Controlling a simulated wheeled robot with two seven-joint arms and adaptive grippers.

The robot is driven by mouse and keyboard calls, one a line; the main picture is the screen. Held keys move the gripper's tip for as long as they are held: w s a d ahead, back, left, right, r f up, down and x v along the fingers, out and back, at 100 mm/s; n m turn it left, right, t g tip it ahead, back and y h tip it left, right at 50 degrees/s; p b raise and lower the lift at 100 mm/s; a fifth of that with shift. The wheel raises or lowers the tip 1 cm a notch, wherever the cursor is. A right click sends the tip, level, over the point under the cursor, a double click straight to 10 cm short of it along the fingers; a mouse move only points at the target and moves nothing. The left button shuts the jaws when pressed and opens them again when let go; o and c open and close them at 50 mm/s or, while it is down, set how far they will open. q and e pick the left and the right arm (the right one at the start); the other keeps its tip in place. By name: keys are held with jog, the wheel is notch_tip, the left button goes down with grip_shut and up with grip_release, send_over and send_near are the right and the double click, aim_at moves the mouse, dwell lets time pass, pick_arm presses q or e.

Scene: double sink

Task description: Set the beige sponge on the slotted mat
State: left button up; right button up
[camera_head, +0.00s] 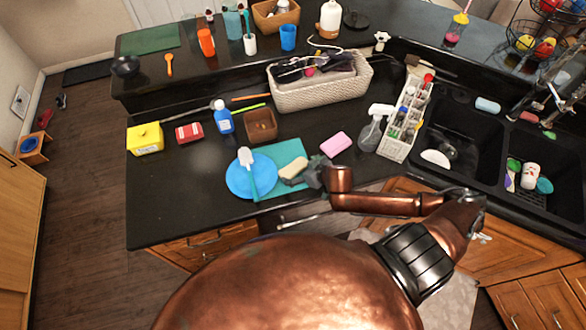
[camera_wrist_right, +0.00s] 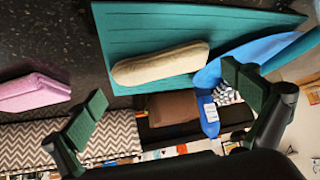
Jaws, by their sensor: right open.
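The beige sponge (camera_head: 293,168) lies on the teal slotted mat (camera_head: 291,149), near its right end. In the right wrist view the sponge (camera_wrist_right: 160,66) rests lengthwise on the grooved mat (camera_wrist_right: 160,28), close to one edge of it. My right gripper (camera_head: 314,175) is just right of the sponge in the head view. Its two fingers (camera_wrist_right: 166,103) are spread apart with nothing between them, and the sponge appears beyond the fingertips, apart from them. My left gripper is not in view.
A blue plate (camera_head: 236,181) with a white-headed brush (camera_head: 247,165) overlaps the mat's left side. A pink sponge (camera_head: 336,144) lies right of the mat. A brown box (camera_head: 261,125), a blue bottle (camera_head: 223,120) and a woven basket (camera_head: 322,94) stand behind. The counter's front left is clear.

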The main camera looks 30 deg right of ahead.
aim_at(294, 168)
jog(key=shift+x, duration=1.45)
jog(key=shift+r, duration=0.1)
jog(key=shift+c, duration=0.4)
jog(key=c, duration=0.6)
jog(key=shift+o, duration=0.2)
jog(key=shift+r, duration=0.15)
